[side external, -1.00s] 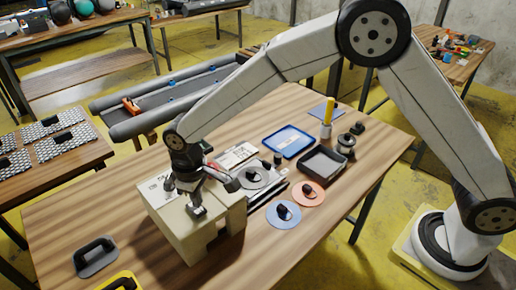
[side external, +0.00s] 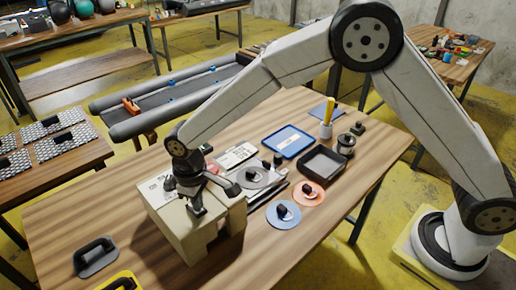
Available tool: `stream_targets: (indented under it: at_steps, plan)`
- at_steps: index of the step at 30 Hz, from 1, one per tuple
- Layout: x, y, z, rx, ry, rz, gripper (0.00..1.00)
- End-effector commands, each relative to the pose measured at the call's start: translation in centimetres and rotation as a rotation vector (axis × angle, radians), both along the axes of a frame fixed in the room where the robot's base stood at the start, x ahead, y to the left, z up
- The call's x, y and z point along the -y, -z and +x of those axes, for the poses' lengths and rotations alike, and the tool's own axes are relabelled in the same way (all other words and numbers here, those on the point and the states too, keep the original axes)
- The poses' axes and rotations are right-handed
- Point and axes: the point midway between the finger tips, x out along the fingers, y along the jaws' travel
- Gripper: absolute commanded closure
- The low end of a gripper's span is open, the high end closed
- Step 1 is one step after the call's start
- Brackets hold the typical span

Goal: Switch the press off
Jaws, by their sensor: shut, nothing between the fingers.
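The press (side external: 220,236) is a beige box-shaped machine on the wooden table, with a printed label on its top left. My gripper (side external: 197,210) is shut and empty, pointing down at the top of the press near its front edge. Its fingertips are at or just above the top surface; I cannot tell whether they touch. The switch of the press is not clearly visible; my gripper and wrist cover part of the top.
Right of the press lie a grey disc (side external: 255,177), a blue disc (side external: 283,215) and an orange disc (side external: 308,194). Behind are a blue tray (side external: 287,134) and a black tray (side external: 306,169). A grey handled pad (side external: 97,257) lies front left.

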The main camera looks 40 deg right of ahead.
Motion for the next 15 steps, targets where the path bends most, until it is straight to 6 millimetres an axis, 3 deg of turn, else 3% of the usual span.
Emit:
stream_targets:
  at_steps: [15]
  plan:
    - [0.00,0.73,-0.01,0.000,0.000,0.000,1.00]
